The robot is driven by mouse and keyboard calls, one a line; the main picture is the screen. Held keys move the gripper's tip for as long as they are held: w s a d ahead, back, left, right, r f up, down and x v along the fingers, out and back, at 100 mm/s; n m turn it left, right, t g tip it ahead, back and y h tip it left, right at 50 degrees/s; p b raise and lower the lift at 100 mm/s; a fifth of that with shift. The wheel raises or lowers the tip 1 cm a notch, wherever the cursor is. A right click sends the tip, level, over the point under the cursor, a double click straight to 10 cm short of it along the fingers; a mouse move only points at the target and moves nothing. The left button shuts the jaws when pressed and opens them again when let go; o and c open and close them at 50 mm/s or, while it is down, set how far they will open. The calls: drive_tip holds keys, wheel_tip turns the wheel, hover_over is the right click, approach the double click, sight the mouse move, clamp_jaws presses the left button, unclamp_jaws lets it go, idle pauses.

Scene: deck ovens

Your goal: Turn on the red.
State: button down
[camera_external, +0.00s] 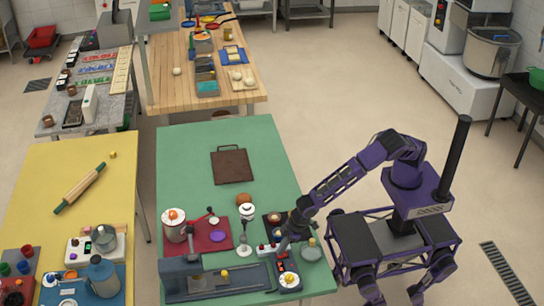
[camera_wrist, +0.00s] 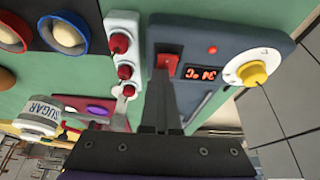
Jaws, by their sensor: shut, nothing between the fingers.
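A dark blue-grey control unit (camera_wrist: 195,40) carries a red switch (camera_wrist: 168,61), a small red light (camera_wrist: 212,50), a display (camera_wrist: 199,73) that seems to read 34 °C, and a white dial with a yellow knob (camera_wrist: 252,73). My gripper (camera_wrist: 162,82) is shut and empty, its tips right at the red switch; I cannot tell whether they touch it. Beside the unit is a white panel with several red knobs (camera_wrist: 121,44). In the external view my gripper (camera_external: 283,246) points down over the same unit (camera_external: 286,268) at the green table's near right.
A sugar jar (camera_wrist: 40,115) and bowls (camera_wrist: 64,34) lie left in the wrist view. The table's far part is mostly clear.

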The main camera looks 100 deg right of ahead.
drive_tip(key=c, duration=1.6)
unclamp_jaws()
drive_tip(key=shift+s+a+f, duration=0.2)
drive_tip(key=shift+s+a, duration=0.05)
drive_tip(key=shift+a, duration=0.2)
drive_tip(key=c, duration=0.6)
unclamp_jaws()
drive_tip(key=shift+c, duration=0.2)
drive_tip(key=shift+w+d, duration=0.1)
drive_tip(key=shift+d, duration=0.05)
drive_tip(key=shift+r, duration=0.2)
drive_tip(key=p+v, duration=0.1)
drive_tip(key=v, duration=1.6)
drive_tip(key=shift+r, duration=0.2)
